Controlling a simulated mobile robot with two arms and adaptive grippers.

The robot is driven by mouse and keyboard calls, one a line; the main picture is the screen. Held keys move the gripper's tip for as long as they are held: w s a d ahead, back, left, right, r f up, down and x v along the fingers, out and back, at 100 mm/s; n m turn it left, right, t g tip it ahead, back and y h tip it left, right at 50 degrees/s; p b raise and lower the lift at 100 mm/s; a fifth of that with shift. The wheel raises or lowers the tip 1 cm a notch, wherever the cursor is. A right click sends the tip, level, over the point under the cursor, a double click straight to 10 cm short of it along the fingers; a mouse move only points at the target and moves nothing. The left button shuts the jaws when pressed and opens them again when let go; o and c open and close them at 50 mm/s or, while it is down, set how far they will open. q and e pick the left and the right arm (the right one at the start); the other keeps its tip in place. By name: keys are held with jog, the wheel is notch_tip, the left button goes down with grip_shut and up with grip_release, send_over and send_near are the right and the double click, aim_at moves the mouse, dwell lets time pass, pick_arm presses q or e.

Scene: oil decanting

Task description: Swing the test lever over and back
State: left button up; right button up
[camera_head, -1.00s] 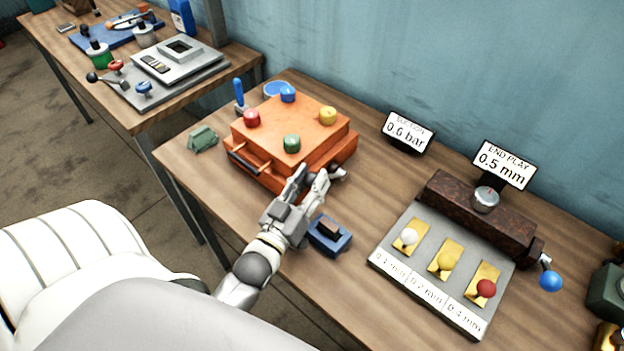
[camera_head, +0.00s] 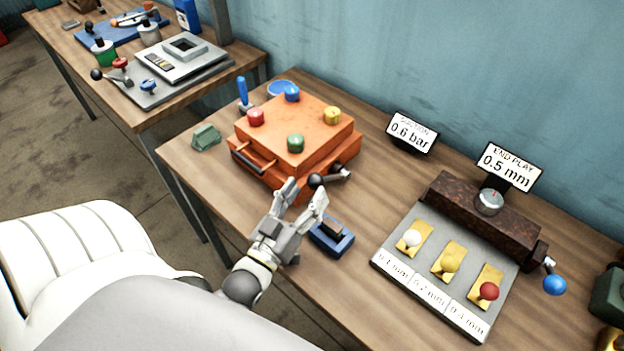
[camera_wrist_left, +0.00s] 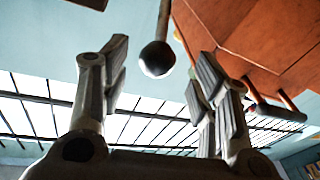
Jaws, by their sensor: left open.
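The lever has a black ball knob (camera_head: 317,180) on a short metal arm, at the near right side of the orange box (camera_head: 262,153). My left gripper (camera_head: 305,190) is open and empty, with its fingertips just short of the knob. In the left wrist view the knob (camera_wrist_left: 157,60) hangs on its rod between the open fingers (camera_wrist_left: 163,72), and no finger appears to touch it. The orange box (camera_wrist_left: 265,45) fills the upper right there. My right gripper is not in view.
A blue block (camera_head: 332,236) sits close to the right of my left gripper. A grey plate (camera_head: 400,265) with coloured knobs stands farther right. Signs read 0.6 bar (camera_head: 411,133) and 0.5 mm (camera_head: 509,167). A green object (camera_head: 205,137) lies left of the box.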

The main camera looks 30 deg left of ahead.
pick_arm(q)
jog(key=s, duration=0.5)
jog(key=s+f, duration=0.1)
jog(key=s, duration=0.2)
jog(key=shift+d, duration=0.25)
jog(key=shift+w, duration=0.1)
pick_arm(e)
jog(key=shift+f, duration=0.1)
